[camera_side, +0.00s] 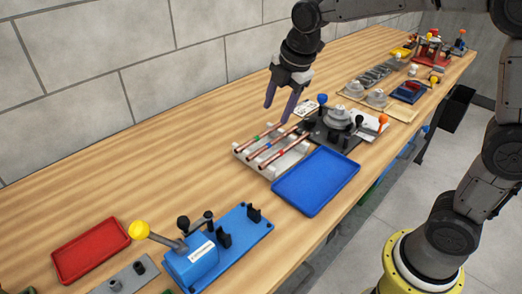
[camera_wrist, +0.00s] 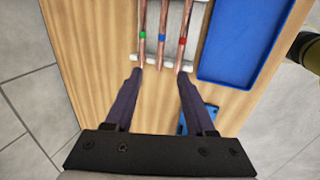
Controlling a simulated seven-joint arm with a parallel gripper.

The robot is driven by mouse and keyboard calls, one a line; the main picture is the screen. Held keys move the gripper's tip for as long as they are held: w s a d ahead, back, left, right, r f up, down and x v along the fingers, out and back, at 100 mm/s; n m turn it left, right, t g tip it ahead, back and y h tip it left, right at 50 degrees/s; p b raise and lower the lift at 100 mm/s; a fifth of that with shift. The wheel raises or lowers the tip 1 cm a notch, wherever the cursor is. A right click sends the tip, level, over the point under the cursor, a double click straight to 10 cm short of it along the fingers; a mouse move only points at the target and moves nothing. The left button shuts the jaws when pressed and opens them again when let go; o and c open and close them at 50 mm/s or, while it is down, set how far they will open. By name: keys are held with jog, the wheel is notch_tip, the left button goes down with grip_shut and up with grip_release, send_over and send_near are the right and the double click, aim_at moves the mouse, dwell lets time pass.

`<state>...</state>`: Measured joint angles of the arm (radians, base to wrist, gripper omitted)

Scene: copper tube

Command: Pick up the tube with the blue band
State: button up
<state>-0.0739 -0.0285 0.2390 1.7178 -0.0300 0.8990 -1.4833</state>
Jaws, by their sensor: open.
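Three copper tubes lie side by side on a pale rack (camera_side: 243,153). The tube with the blue band (camera_wrist: 162,38) is the middle one; its band also shows in the side view (camera_side: 268,146). The tube with the green band (camera_wrist: 142,35) is on its left and the tube with the red band (camera_wrist: 183,41) on its right in the wrist view. My gripper (camera_side: 277,112) is open and empty above the rack in the side view. In the wrist view its fingertips (camera_wrist: 160,72) appear either side of the blue-banded tube's near end. No contact shows.
A blue tray (camera_side: 316,181) lies right beside the rack. A dark fixture with a metal part (camera_side: 338,118) stands just behind. A blue lever fixture (camera_side: 203,255) and a red tray (camera_side: 90,250) are nearer the camera. Bare wood lies left of the rack.

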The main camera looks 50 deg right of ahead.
aim_at(263, 148)
jog(key=x, duration=1.3)
jog(key=shift+f, duration=0.35)
jog(key=shift+c, duration=0.2)
grip_shut()
